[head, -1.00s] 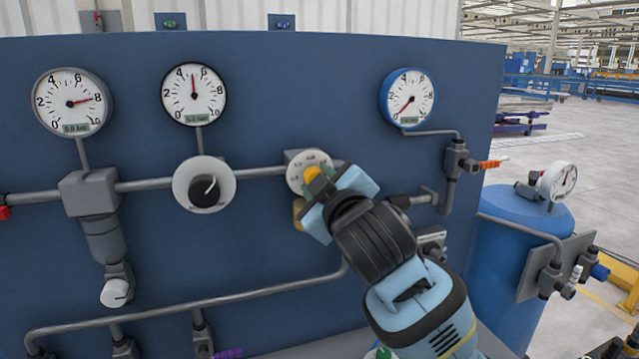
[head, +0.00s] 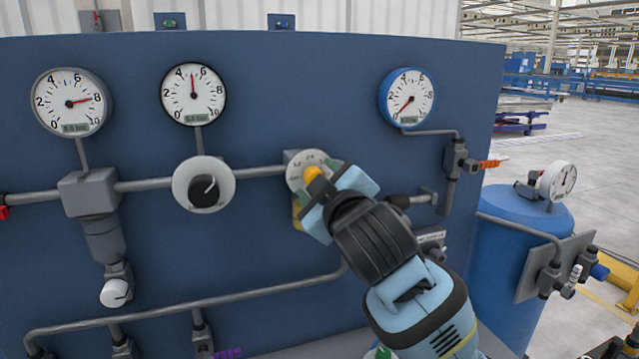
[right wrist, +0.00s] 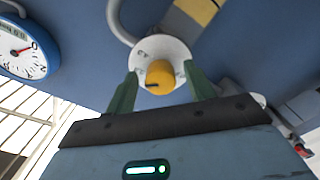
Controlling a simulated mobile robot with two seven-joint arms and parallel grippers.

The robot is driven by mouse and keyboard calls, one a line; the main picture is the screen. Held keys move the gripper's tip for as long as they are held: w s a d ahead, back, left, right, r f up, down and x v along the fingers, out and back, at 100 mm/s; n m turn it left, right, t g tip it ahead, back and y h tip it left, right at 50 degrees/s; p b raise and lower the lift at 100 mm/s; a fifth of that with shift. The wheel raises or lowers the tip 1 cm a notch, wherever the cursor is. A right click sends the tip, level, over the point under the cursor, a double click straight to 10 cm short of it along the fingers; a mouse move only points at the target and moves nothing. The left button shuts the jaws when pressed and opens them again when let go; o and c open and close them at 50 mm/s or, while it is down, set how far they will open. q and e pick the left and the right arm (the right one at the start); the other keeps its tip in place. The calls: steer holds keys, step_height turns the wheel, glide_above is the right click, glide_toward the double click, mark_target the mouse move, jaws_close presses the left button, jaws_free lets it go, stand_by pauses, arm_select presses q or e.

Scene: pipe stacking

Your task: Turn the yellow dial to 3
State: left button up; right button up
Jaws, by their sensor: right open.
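The yellow dial (head: 313,174) sits on a round white scale plate (head: 300,160) on the blue panel. In the head view my right gripper covers much of the plate, so the dial's setting is not readable there. In the right wrist view the yellow dial (right wrist: 160,76) shows a dark pointer mark toward its lower left. My right gripper (right wrist: 158,88) is open, with its two green fingers on either side of the dial. A gap shows beside the dial, and I cannot tell if either finger touches it. My left gripper is not in view.
A black dial (head: 204,190) on a white plate is to the left. Gauges (head: 194,95) and grey pipes (head: 150,184) are fixed to the panel. A valve with an orange handle (head: 490,164) is to the right. A blue tank (head: 510,270) stands beside the panel.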

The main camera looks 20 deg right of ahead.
steer(key=s, duration=0.7)
steer(key=shift+s+d, duration=0.15)
steer(key=shift+s, duration=0.2)
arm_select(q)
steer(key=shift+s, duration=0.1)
arm_select(e)
steer(key=shift+f, duration=0.1)
